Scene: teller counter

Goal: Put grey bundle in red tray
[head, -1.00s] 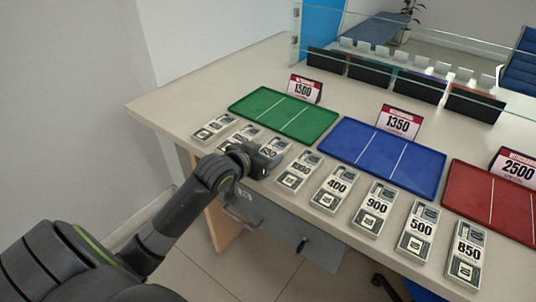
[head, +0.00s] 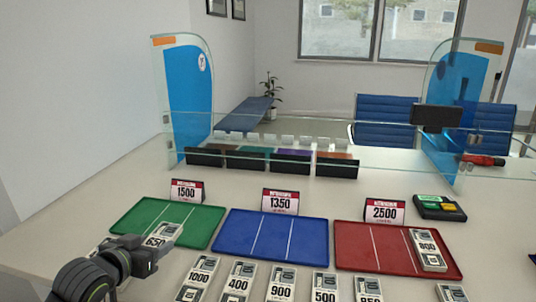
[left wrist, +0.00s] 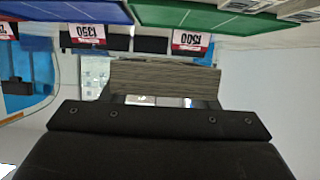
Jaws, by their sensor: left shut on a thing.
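My left gripper (head: 150,249) is shut on a grey bundle (head: 163,234) whose label seems to read 650. In the head view the bundle appears over the front right part of the green tray (head: 125,223); its exact height is hard to tell. In the left wrist view the bundle's striped grey side (left wrist: 165,82) shows between the fingers. The red tray (head: 385,252) is at the right, in front of the 2500 sign, with a bundle marked 800 (head: 427,249) in its right part. My right gripper is not in view.
The blue tray (head: 250,250) lies between the green and red trays. Several more bundles, such as the one marked 900 (head: 281,285), stand in a row in front. Price signs (head: 384,212) stand behind the trays, with a glass screen farther back. The red tray's left part is clear.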

